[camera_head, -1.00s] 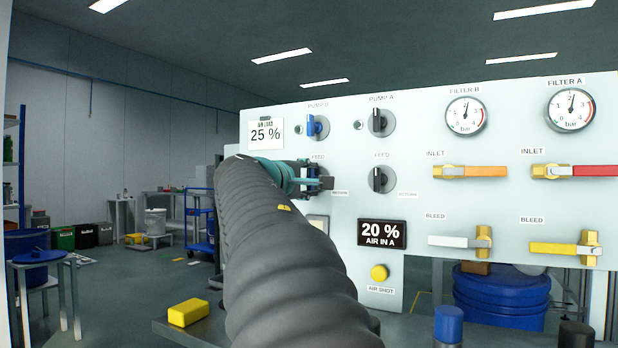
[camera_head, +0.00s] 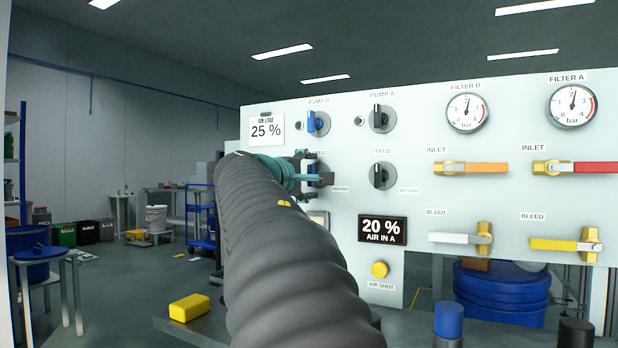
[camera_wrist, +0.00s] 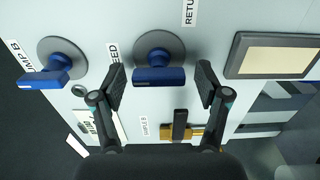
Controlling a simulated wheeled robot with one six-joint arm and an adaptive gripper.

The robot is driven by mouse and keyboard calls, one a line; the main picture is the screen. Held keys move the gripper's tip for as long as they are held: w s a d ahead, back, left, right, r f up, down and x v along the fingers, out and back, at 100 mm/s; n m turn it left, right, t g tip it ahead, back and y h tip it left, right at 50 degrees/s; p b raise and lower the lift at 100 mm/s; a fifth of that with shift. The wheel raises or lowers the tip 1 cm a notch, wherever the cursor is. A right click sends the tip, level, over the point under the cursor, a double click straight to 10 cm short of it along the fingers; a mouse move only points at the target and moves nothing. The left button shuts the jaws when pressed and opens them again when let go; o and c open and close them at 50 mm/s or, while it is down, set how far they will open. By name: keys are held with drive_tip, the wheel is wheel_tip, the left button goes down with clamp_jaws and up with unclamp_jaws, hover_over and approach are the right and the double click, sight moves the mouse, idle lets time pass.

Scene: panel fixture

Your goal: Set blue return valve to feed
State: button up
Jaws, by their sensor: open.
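The blue return valve (camera_wrist: 158,76) is a blue bar handle on a grey round dial (camera_wrist: 160,45). In the wrist view its bar lies across the picture, its length running toward the FEED label side. The RETURN label (camera_wrist: 189,12) is above the dial there. My gripper (camera_wrist: 161,84) is open, with one finger on each side of the bar and a visible gap at both. In the head view my gripper (camera_head: 313,170) is at the panel's lower left valve and hides most of it.
The blue pump B valve (camera_head: 318,123) is just above my gripper. A black feed valve (camera_head: 382,176) is to the right. A grey-framed plate (camera_wrist: 278,55) and a sample valve (camera_wrist: 180,125) are close by in the wrist view. A yellow block (camera_head: 189,308) lies on the bench.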

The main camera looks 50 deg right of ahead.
drive_tip(key=v, duration=1.2)
drive_tip(key=s+a+f+m+y+p, duration=0.1)
drive_tip(key=s+a+f+y, duration=0.3)
drive_tip(key=a+f, duration=0.4)
drive_tip(key=s+a+f+m+y+p, duration=0.1)
drive_tip(key=s+a+f+y, duration=0.3)
drive_tip(key=f, duration=1.4)
drive_tip(key=s+a+f+m+y+p, duration=0.1)
drive_tip(key=s+a+f+y+p, duration=0.2)
drive_tip(key=a+f+y, duration=0.6)
drive_tip(key=s+a+f, duration=0.1)
drive_tip(key=a+f, duration=0.3)
drive_tip(key=a, duration=0.1)
drive_tip(key=shift+s+a+f+t, duration=0.2)
drive_tip(key=shift+s+a+t, duration=0.1)
drive_tip(key=shift+s, duration=0.1)
